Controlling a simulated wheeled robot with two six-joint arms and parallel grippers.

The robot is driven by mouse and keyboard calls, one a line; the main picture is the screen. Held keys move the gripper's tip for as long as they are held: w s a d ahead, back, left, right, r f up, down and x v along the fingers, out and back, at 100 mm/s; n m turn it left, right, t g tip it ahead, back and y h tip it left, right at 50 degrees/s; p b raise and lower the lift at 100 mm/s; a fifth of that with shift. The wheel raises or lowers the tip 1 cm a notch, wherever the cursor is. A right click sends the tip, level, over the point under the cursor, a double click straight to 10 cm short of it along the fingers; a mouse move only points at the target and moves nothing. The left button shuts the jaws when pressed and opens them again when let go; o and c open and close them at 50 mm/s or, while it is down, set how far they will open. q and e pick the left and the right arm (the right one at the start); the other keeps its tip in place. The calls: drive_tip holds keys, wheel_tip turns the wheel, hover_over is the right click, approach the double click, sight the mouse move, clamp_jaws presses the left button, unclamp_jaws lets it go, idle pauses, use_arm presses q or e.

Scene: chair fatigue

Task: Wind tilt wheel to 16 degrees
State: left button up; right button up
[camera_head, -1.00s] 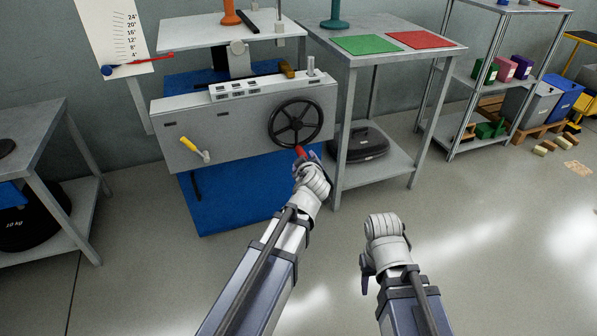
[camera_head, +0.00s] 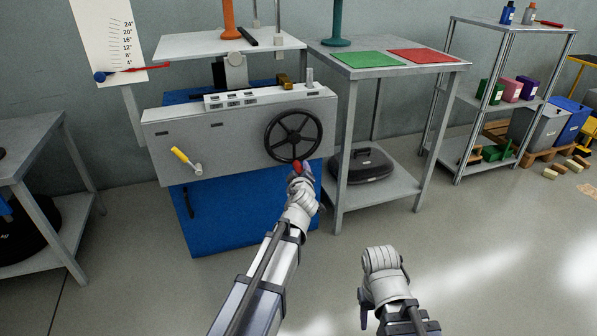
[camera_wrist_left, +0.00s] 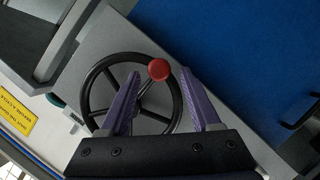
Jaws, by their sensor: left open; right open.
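The black tilt wheel (camera_head: 267,136) is on the right of the grey machine's front panel. Its red knob (camera_head: 296,168) is at the bottom of the rim in the head view. My left gripper (camera_head: 300,177) is at the knob. In the left wrist view the purple fingers are open, one on each side of the red knob (camera_wrist_left: 159,69), with gaps showing. The red tilt pointer (camera_head: 150,67) lies just below the 4-degree mark of the white scale (camera_head: 95,30). My right gripper (camera_head: 366,312) is open, low and away from the machine.
A yellow-handled lever (camera_head: 182,157) sticks out left of the wheel on the panel. A grey table (camera_head: 345,62) with green and red pads stands close to the right. A blue base (camera_head: 225,215) is below the panel. The floor in front is clear.

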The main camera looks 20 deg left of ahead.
sight(298, 168)
use_arm(q)
drive_tip(key=x, duration=0.4)
drive_tip(key=shift+b, duration=0.4)
clamp_jaws()
idle(1.0)
